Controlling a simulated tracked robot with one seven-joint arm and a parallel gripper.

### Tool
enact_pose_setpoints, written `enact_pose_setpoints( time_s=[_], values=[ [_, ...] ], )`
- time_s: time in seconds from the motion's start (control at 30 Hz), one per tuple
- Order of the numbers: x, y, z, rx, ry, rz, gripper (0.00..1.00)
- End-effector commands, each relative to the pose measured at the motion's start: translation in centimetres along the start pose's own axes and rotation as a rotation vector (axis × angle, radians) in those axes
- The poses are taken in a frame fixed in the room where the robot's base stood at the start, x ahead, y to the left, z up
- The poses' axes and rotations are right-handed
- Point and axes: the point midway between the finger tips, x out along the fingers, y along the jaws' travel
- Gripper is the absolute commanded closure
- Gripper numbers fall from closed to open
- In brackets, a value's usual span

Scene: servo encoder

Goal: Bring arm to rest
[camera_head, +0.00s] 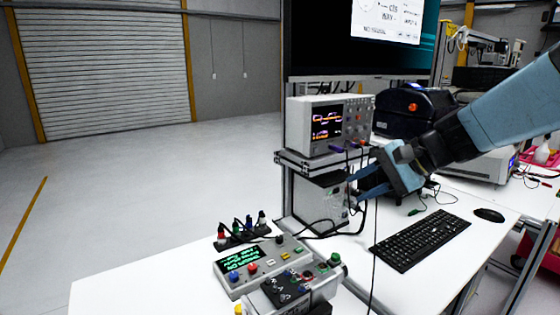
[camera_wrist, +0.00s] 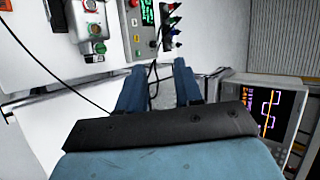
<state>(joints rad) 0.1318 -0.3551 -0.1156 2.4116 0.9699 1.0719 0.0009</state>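My arm reaches in from the right in the head view, blue with a dark wrist. My gripper (camera_head: 355,187) is raised over the bench, in front of the grey power box (camera_head: 321,205), its fingers pointing left. In the wrist view my gripper (camera_wrist: 159,67) shows two blue fingers spread apart with nothing held between them. Cables and the bench surface show beyond the gap. Whether the gripper touches the thin hanging cable (camera_head: 375,255) cannot be told.
An oscilloscope (camera_head: 330,124) stands on a shelf beside my gripper, also in the wrist view (camera_wrist: 265,105). A test unit (camera_head: 262,265), keyboard (camera_head: 420,240) and mouse (camera_head: 489,215) lie on the white bench (camera_head: 130,290). A monitor (camera_head: 330,40) hangs above. Open floor lies left.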

Motion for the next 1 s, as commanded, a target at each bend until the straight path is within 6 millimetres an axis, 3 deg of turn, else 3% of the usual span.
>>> enact_pose_setpoints(
  time_s=[0.2,0.5,0.8,1.0],
  values=[
    [-1.3,3.4,3.2,-0.261,0.063,0.219,0.65],
    [-4.5,7.2,4.9,-0.624,0.198,0.506,0.65],
    [-7.5,8.6,5.0,-0.861,0.316,0.685,0.65],
    [-7.9,8.7,4.9,-0.891,0.330,0.710,0.65]
  ],
)
